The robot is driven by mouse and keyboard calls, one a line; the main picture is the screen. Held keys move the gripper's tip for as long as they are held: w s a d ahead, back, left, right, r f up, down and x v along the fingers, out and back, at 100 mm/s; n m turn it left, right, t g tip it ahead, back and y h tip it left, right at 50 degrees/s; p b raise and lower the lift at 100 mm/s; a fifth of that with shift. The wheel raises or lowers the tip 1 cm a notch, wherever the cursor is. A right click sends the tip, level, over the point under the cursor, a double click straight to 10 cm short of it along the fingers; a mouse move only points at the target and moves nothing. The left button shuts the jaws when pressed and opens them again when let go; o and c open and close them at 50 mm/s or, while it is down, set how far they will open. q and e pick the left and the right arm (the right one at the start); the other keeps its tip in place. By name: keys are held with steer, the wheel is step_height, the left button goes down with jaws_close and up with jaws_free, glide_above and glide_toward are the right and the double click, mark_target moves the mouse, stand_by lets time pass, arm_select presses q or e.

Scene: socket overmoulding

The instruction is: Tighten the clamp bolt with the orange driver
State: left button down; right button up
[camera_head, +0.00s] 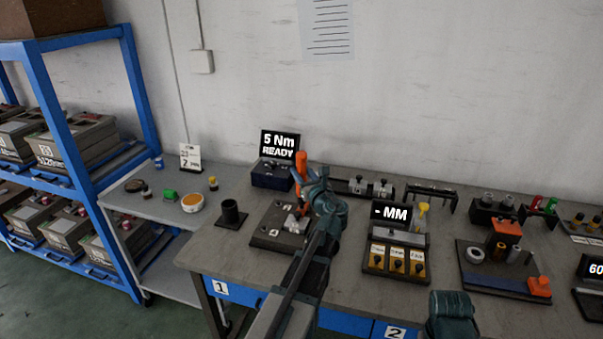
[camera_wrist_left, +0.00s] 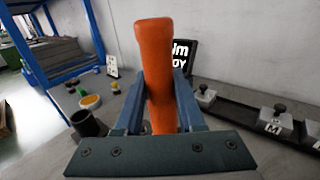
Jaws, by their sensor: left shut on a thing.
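The orange driver (camera_head: 301,164) stands upright over the clamp fixture (camera_head: 268,241), a dark plate with a light metal part on it. My left gripper (camera_head: 312,188) is shut on the driver. In the left wrist view the driver (camera_wrist_left: 155,70) rises between the two fingers, its top end free. The driver's lower tip and the clamp bolt are hidden, so I cannot tell whether they touch. The torque display (camera_head: 279,145) behind reads "5 Nm READY". A part of my right arm shows at the bottom; its fingers are not visible.
A black cup (camera_head: 231,212) stands left of the fixture. A gauge with a "- MM" display (camera_head: 391,214) and a tray of yellow pieces (camera_head: 396,262) stand to the right. Metal blocks (camera_head: 358,186) line the back. A blue shelf (camera_head: 140,90) stands at the left.

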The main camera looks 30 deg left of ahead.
arm_select(q)
steer(key=shift+f+b, duration=1.2)
steer(key=shift+b, duration=0.05)
stand_by(1.4)
steer(key=shift+r, duration=0.1)
stand_by(1.0)
steer(key=shift+r+p, duration=2.45)
steer(key=shift+p, duration=0.1)
